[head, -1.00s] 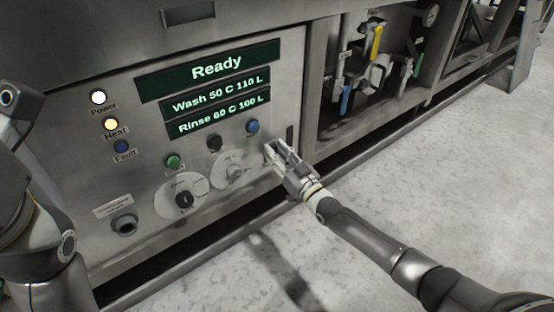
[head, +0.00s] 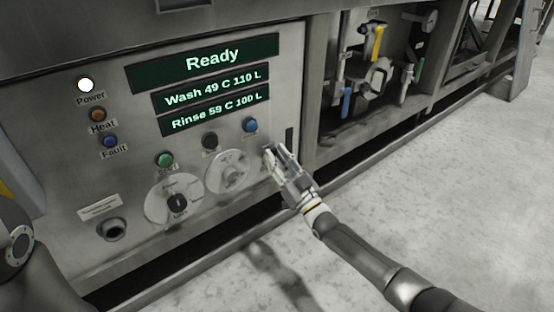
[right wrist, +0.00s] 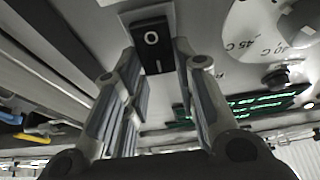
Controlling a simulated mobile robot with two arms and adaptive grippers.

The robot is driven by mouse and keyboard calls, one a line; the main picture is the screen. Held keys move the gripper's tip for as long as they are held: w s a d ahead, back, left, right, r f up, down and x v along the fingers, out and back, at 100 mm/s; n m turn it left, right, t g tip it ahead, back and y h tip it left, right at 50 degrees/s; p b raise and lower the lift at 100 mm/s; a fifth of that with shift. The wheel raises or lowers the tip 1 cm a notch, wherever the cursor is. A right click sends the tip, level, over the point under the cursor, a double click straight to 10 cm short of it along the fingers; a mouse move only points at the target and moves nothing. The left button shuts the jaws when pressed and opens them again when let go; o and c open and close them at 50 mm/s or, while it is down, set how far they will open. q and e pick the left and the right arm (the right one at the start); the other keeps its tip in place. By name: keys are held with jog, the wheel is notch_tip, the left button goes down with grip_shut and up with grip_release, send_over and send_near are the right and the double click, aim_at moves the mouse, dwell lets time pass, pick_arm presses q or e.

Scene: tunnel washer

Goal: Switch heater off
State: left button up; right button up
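The heater switch, a black rocker (right wrist: 152,45) marked with an O, sits on the panel in the right wrist view. It lies just beyond and between my right fingertips; I cannot tell whether they touch it. In the head view my right gripper (head: 274,153) is at the lower right of the control panel (head: 75,172) and hides the switch. Its fingers (right wrist: 157,60) stand apart with nothing held between them. The Heat lamp (head: 97,115) is dull orange and unlit. My left gripper is out of view.
The display (head: 212,58) reads Ready, Wash 49 C and Rinse 59 C. The Power lamp (head: 86,85) is lit white. Two dials, the left (head: 176,202) and right (head: 232,172), lie left of my right gripper. An open valve bay (head: 375,75) is to the right.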

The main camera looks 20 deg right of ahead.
jog(key=o, duration=0.4)
jog(key=shift+s, duration=0.15)
jog(key=v, duration=1.1)
jog(key=shift+s+d+f, duration=0.15)
jog(key=shift+s+f, duration=0.1)
jog(key=shift+s, duration=0.05)
